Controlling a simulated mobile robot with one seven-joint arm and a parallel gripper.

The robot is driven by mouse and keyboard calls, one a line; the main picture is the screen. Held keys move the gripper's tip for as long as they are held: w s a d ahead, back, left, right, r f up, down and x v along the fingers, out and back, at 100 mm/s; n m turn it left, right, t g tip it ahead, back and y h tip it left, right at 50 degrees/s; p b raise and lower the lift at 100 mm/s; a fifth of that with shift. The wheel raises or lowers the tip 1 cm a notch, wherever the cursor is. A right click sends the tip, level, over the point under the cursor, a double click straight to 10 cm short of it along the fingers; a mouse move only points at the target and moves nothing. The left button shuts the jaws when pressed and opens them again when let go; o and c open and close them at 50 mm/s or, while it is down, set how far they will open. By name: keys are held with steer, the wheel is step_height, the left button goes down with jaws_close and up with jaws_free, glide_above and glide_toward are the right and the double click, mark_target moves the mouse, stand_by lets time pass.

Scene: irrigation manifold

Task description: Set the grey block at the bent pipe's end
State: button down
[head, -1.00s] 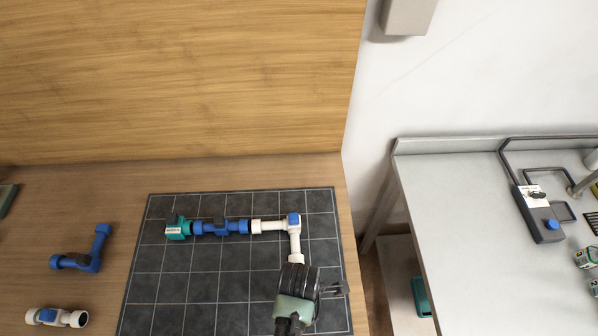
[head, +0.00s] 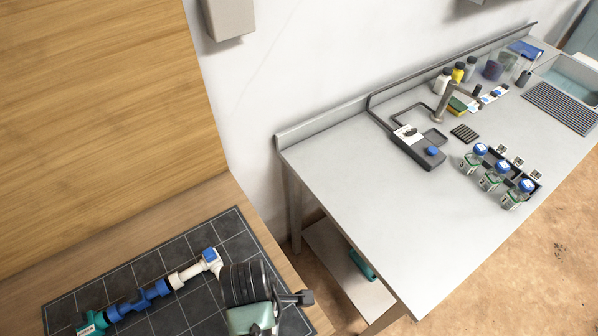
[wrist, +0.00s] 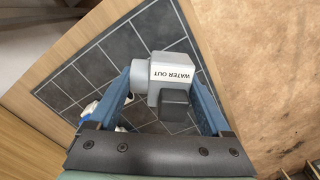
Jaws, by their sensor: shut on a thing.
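In the wrist view my gripper (wrist: 160,78) is shut on the grey block (wrist: 174,72), which has a white label reading "WATER OUT" and a round grey socket on its left side. The block is held above the dark tiled mat (wrist: 80,90). In the head view the bent pipe (head: 187,273), white with a blue-marked corner, lies on the mat. Its near end is hidden behind my arm. A small white and blue piece of the pipework (wrist: 90,108) shows beside the left finger in the wrist view.
A blue valve (head: 140,302) and a teal block (head: 92,323) continue the pipe line to the left. A grey side bench (head: 340,180) stands to the right across a gap, with a dark device (head: 418,148) and several bottles. A wooden panel (head: 90,120) rises behind the mat.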

steer(key=w+d+m+b, duration=0.4)
steer(key=d+m, duration=0.3)
steer(key=m, duration=1)
steer(key=shift+w+d+r+m, duration=0.15)
steer(key=shift+w+m, duration=0.15)
steer(key=shift+w, duration=0.5)
